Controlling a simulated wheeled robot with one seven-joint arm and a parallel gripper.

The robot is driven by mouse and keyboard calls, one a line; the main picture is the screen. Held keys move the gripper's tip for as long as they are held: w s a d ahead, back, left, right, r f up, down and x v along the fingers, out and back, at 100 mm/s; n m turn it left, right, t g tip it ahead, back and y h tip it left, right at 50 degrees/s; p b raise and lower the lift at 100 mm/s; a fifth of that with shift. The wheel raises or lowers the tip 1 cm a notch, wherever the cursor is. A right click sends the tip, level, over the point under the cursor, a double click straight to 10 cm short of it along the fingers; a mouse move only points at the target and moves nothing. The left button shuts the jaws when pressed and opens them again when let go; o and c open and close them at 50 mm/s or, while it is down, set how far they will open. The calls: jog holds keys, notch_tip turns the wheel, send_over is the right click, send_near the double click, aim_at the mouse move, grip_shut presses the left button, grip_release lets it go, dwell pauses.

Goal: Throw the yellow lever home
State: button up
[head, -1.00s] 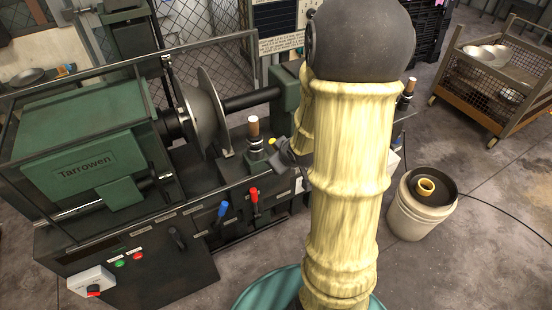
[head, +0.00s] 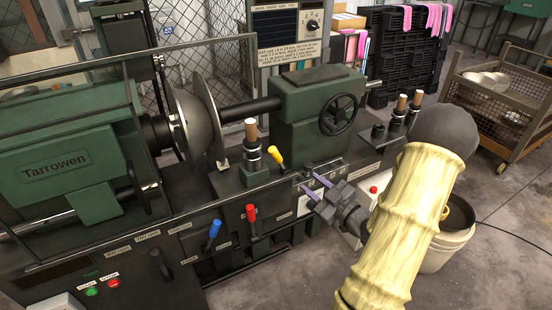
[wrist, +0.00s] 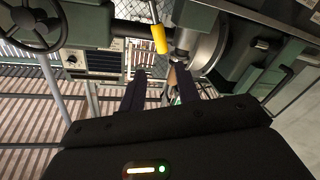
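The yellow lever (head: 275,157) stands on the lathe-like machine, at the front left foot of the green tailstock. It leans up and to the left, with a yellow grip on a thin dark stem. My gripper (head: 308,181) is in front of the machine, to the right of and a little below the lever. Its two purplish fingers are apart with nothing between them, and it does not touch the lever. In the wrist view the yellow grip (wrist: 160,39) hangs above and beyond my open fingertips (wrist: 158,75), roughly centred between them.
A red lever (head: 251,213) and a blue lever (head: 211,234) sit on the front panel, left of my gripper. A wooden-handled post (head: 251,135) stands left of the yellow lever. The tailstock handwheel (head: 338,114) is behind. A bucket (head: 452,245) stands right, partly behind my arm.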

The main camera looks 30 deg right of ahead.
aim_at(278, 158)
jog(key=p+x, duration=0.1)
jog(key=x, duration=1.6)
jog(key=shift+w+p, duration=0.25)
jog(key=shift+p, duration=0.1)
grip_shut()
